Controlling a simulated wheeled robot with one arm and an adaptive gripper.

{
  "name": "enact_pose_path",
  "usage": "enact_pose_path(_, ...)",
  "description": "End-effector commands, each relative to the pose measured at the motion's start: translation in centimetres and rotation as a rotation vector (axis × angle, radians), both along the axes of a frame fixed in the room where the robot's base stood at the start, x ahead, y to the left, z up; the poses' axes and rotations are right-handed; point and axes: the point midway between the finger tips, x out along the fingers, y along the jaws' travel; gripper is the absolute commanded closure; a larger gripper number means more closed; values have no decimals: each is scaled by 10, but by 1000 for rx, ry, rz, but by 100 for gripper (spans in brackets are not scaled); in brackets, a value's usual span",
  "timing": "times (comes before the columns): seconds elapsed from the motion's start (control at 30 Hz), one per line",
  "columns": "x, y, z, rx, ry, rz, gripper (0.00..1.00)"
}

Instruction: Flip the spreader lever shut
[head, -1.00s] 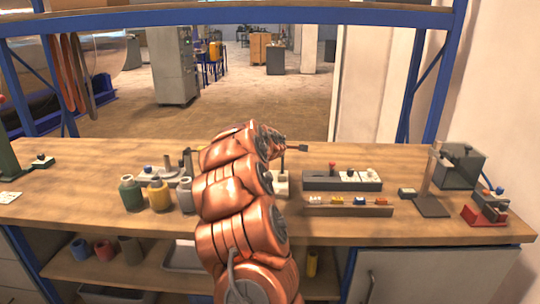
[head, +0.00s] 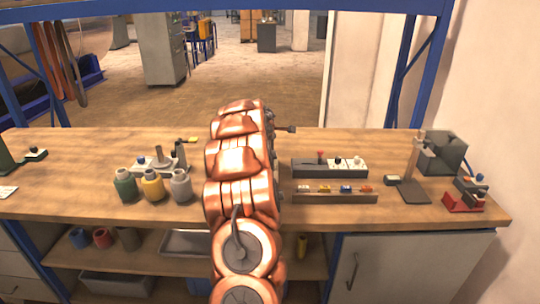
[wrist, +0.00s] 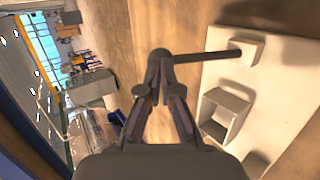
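The spreader lever shows in the wrist view as a dark rod (wrist: 210,56) with a round knob (wrist: 159,55) at its left end. Its right end meets a small pale block on a pale plate (wrist: 250,82). In the head view the dark rod and knob (head: 291,129) stick out to the right of my arm; the rest of the fixture is mostly hidden behind the arm. My gripper (wrist: 161,72) has its fingers drawn together at the tips, right at the knob. The knob partly covers the tips, and I cannot tell whether they touch it.
A grey switch box (head: 330,168) and a rack of small coloured parts (head: 335,197) stand right of my arm. Green, yellow and grey bottles (head: 153,187) stand left of it. A stand (head: 411,180) and red device (head: 463,202) are at the far right.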

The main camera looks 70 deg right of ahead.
Motion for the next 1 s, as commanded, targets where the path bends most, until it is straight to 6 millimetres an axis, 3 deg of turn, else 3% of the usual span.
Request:
enact_pose_path(0.43,2,7,4,-2,0,4,100)
enact_pose_path(1.0,2,60,38,-3,-1,8,100)
